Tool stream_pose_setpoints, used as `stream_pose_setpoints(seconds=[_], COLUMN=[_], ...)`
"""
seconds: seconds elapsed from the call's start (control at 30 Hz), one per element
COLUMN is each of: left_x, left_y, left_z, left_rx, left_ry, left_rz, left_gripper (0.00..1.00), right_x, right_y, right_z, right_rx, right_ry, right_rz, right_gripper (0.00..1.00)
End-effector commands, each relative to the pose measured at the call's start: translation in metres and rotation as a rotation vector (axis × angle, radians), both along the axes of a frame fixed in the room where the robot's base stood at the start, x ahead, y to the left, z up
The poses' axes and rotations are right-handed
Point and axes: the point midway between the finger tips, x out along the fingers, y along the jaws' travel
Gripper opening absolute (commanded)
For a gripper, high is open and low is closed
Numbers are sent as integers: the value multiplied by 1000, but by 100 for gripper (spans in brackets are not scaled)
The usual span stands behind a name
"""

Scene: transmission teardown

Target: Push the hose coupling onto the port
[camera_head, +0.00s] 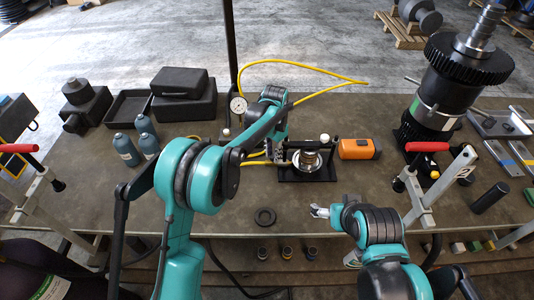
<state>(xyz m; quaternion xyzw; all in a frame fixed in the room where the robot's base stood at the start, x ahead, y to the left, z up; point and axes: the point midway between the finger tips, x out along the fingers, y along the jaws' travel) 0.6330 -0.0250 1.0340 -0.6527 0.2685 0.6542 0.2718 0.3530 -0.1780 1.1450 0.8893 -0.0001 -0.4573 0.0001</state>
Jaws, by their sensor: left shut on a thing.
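My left gripper (279,154) points down beside the black fixture in the middle of the table, shut on the hose coupling, which is mostly hidden by the fingers. A yellow hose (252,163) shows at the gripper's left and loops up behind my arm. The black fixture (318,177) holds a round silver metal part (308,160), just right of the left gripper. The port itself is too small to make out, and I cannot tell whether the coupling touches it. My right gripper (317,211) is low near the table's front edge, apart from the fixture; its finger opening is unclear.
A pressure gauge (238,105) stands behind the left arm. A black ring (265,216) lies in front. Grey bottles (126,149) stand at left; a tall geared assembly (446,91) stands at right.

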Motion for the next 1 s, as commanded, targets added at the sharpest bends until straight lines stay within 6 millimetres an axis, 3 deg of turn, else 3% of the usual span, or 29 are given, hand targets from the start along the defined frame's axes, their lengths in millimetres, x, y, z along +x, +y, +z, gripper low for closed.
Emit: stream_pose_setpoints(seconds=[0.2,0.23,0.3,0.67,0.77,1.0], left_x=[0,0,0,0,0,-1], left_y=[-5,-5,-5,-3,-3,-4], left_z=[0,0,0,3,14,65], left_rx=[-8,-9,-8,-6,-6,-6], left_ry=[0,-1,-1,-1,0,0], left_rz=[-3,-3,-3,-2,-2,-2], left_gripper=[0,26,44,44,44,44], right_x=[0,0,0,0,0,0], right_y=[0,0,0,0,0,0], right_z=[0,0,0,0,0,0], right_rx=[0,0,0,0,0,0], right_ry=[0,0,0,0,0,0], right_rz=[0,0,0,0,0,0], right_gripper=[81,81,81,81,81,81])
